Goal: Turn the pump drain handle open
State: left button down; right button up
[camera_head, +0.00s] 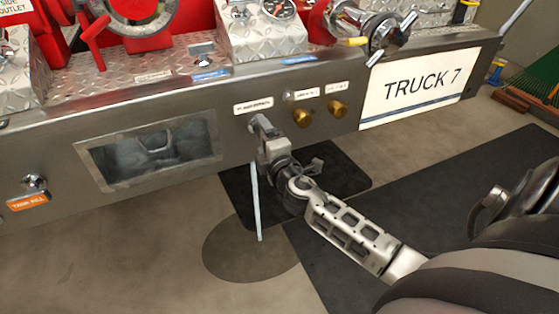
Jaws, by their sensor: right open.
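My right gripper (262,128) is at the steel front panel of the bumper (235,128), just below a small white label (253,106) whose text is too small to read for certain. It is open. The pump drain handle cannot be made out apart from the gripper; it seems hidden by the jaws at that spot. A thin pale blue strip like a water stream (256,200) runs down from just below the gripper to a dark round wet-looking patch (235,255) on the floor. My left gripper is not in view.
Two brass knobs (302,117) (337,109) stick out right of the gripper. The TRUCK 7 plate (415,88) is farther right. A recessed window (150,148) and the tank fill knob (34,182) are left. Gauges and red pump parts stand above. Floor below is open.

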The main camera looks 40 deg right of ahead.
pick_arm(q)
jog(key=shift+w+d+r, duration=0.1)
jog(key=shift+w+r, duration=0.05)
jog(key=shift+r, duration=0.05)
pick_arm(e)
jog(key=v, duration=1.3)
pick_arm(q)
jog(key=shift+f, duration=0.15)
pick_arm(e)
jog(key=shift+w+a, duration=0.1)
